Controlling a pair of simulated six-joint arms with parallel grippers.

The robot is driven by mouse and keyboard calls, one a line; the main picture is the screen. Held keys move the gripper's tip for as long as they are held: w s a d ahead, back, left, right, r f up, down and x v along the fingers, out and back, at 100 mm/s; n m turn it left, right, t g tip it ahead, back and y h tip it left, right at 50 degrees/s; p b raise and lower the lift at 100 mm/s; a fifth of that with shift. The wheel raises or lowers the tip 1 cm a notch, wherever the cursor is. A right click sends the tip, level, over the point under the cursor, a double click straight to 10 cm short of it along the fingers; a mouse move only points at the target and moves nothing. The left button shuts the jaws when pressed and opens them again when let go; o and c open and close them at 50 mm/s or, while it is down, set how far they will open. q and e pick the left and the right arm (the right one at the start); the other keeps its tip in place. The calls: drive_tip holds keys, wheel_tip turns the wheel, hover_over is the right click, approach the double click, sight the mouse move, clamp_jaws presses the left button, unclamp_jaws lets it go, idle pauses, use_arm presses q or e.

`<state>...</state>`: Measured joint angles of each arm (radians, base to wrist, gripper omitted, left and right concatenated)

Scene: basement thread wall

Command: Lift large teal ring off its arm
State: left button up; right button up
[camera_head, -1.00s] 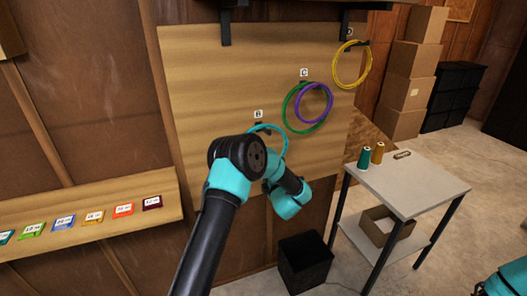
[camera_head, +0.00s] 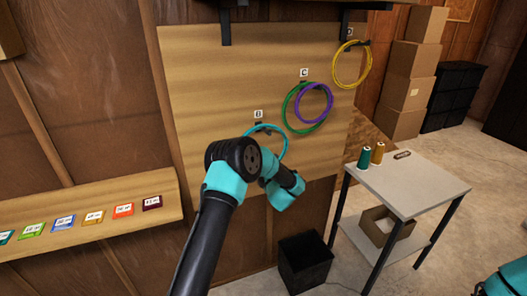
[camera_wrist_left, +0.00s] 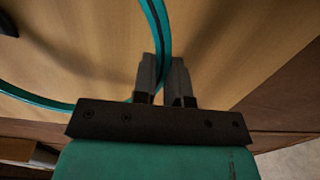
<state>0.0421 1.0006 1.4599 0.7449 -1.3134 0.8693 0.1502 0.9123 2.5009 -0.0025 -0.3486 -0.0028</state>
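The large teal ring (camera_head: 268,128) is at the arm under label B on the wooden board, its upper arc in sight and its lower part hidden behind my left arm. In the left wrist view, the teal ring (camera_wrist_left: 158,22) runs down into the narrow gap between the fingers of my left gripper (camera_wrist_left: 162,76), which look closed on it. The ring curves away to the left behind the left finger. In the head view my left fingertips are hidden by my own wrist. My right gripper is out of view.
Green (camera_head: 290,118) and purple (camera_head: 328,97) rings hang at C, right of the teal ring. A yellow ring (camera_head: 366,68) hangs at D. A small table (camera_head: 415,185) with two thread spools stands at right, a black bin (camera_head: 305,262) below the board.

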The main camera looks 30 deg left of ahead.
use_arm(q)
clamp_jaws()
drive_tip(key=shift+r, duration=0.8)
drive_tip(key=r+v, duration=0.2)
drive_tip(key=v, duration=1.2)
drive_tip(key=shift+s+d+r, duration=0.15)
drive_tip(key=shift+s+r, duration=0.05)
drive_tip(key=shift+s, duration=0.1)
